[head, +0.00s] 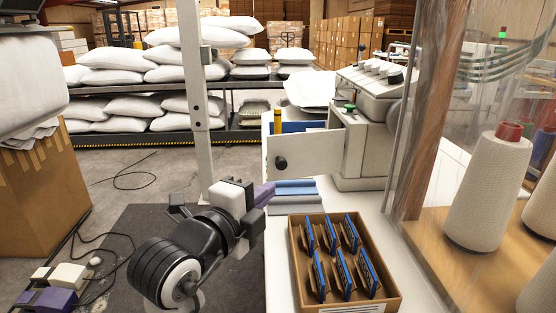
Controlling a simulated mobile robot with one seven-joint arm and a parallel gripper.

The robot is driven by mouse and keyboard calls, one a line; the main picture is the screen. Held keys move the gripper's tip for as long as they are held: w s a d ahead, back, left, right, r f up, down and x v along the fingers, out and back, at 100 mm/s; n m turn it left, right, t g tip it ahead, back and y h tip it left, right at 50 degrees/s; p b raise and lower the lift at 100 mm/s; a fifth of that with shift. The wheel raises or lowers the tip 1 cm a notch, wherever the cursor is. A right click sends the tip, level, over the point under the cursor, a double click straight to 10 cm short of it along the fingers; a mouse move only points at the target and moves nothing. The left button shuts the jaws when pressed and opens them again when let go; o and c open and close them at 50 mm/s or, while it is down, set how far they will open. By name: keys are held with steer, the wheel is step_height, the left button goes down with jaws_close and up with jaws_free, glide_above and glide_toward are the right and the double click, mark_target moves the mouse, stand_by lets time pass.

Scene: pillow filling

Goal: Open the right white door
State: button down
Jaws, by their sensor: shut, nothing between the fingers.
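The white door (318,154) is a flat panel with a round dark knob (281,163) near its left edge. It sticks out to the left from the white machine (365,135) and looks swung open; its hinge side is at the machine. My dark wrist hides part of the floor and the post's foot.
A cardboard tray (392,302) with several blue-edged packets sits on the white table in front. A white post (199,110) stands left of the door. A clear curtain and yarn cones (488,195) are at right. Pillow shelves (230,130) stand behind.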

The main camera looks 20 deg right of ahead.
steer(key=w+d+p, duration=0.5)
steer(key=w+p, duration=0.1)
steer(key=w, duration=0.2)
steer(key=shift+d+f, duration=0.2)
steer(key=shift+f, duration=0.15)
steer(key=shift+w, duration=0.1)
